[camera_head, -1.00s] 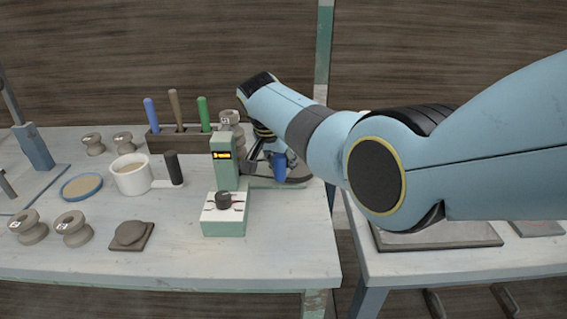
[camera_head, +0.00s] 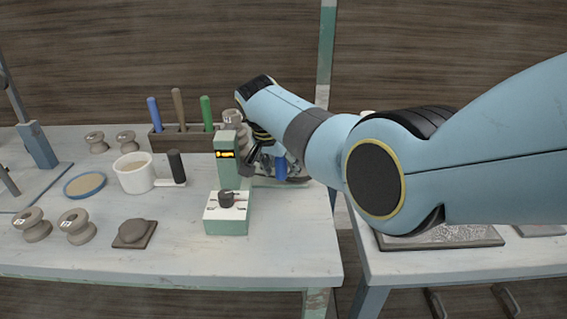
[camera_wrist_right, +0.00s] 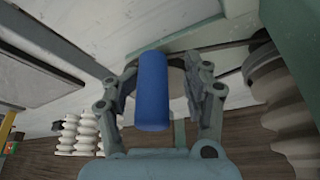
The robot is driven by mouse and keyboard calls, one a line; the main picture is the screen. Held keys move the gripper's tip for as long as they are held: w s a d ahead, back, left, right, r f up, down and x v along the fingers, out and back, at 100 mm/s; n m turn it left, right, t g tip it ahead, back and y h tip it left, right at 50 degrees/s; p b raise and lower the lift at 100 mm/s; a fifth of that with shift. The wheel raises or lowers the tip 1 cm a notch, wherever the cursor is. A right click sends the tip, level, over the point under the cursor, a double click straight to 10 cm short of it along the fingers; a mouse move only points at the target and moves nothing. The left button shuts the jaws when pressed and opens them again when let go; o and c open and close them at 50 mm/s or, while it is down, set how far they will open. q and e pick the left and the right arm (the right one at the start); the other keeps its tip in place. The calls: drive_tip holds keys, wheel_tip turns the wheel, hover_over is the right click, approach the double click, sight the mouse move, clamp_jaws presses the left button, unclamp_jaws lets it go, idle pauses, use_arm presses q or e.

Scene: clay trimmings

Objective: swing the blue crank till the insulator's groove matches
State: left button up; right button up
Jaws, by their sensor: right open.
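The blue crank handle (camera_head: 281,168) stands upright beside the green post (camera_head: 228,165) with its small lit display. In the right wrist view the blue handle (camera_wrist_right: 152,92) lies between the two fingers of my right gripper (camera_wrist_right: 160,78). The fingers are spread, with a visible gap on each side. In the head view my right gripper (camera_head: 267,166) is low behind the post, partly hidden. A grey ribbed insulator (camera_head: 232,118) shows behind the post; a ribbed grey body fills the right of the wrist view (camera_wrist_right: 285,100). Its groove match cannot be read. My left gripper is out of view.
The green-white base with a dark knob (camera_head: 227,199) stands in front of the post. The front right tabletop is clear.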

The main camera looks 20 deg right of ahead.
drive_tip(key=shift+w+d+r, duration=0.1)
drive_tip(key=shift+w+r, duration=0.05)
drive_tip(key=shift+r, duration=0.35)
drive_tip(key=v, duration=1.1)
drive_tip(key=shift+s+a, duration=0.35)
